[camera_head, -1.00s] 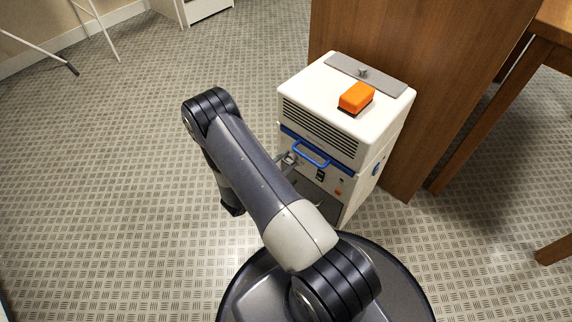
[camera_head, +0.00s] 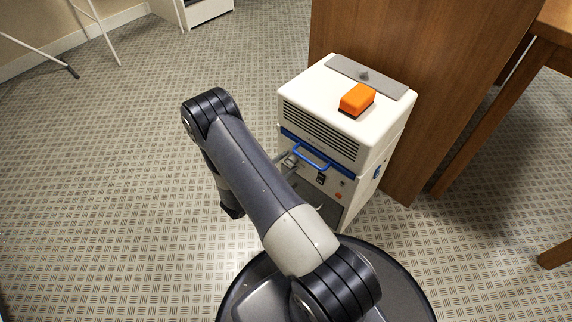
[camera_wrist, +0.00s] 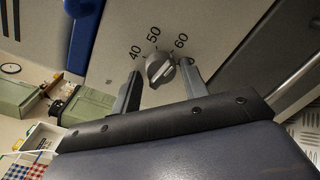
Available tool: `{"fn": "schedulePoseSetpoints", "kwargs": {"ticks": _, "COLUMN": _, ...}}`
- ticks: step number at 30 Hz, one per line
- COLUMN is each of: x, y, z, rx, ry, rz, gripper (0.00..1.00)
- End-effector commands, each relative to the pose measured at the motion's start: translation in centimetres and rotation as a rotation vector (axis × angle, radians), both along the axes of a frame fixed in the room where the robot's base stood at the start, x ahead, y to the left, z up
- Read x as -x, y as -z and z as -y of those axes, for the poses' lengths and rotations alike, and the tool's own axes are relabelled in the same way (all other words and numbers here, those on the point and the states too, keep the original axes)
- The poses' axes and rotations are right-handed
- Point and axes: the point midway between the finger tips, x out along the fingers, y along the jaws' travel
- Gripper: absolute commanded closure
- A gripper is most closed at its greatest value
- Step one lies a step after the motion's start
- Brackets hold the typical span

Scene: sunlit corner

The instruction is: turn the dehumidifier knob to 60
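The dehumidifier (camera_head: 318,128) is a white box with a blue handle (camera_head: 306,153) on its front, in the middle of the head view. In the wrist view its grey round knob (camera_wrist: 160,69) has a raised grip ridge and sits below the printed marks 40, 50 and 60 (camera_wrist: 181,41). The ridge slants up to the right, roughly toward 60; its exact setting is unclear. My gripper (camera_wrist: 160,70) is open, with one finger on each side of the knob and a visible gap beside it.
An orange block (camera_head: 357,99) and a grey plate (camera_head: 367,77) lie on top of the dehumidifier. A wooden cabinet panel (camera_head: 430,90) stands close behind it, with a wooden table leg at right.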

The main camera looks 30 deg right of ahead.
Motion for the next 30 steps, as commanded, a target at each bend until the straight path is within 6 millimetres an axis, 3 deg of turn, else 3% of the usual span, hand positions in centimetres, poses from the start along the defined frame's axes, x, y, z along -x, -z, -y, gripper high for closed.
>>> {"fn": "schedulePoseSetpoints", "kwargs": {"ticks": 4, "x": 0.1, "y": 0.0, "z": 0.0, "rx": 0.0, "ry": 0.001, "rz": -0.002, "gripper": 0.47}}
{"fn": "schedulePoseSetpoints", "kwargs": {"ticks": 14, "x": 0.2, "y": 0.0, "z": -0.5, "rx": 0.0, "ry": -0.001, "rz": -0.003, "gripper": 0.47}}
{"fn": "schedulePoseSetpoints", "kwargs": {"ticks": 30, "x": 2.7, "y": -0.5, "z": -8.6, "rx": 0.0, "ry": -0.002, "rz": -0.003, "gripper": 0.47}}
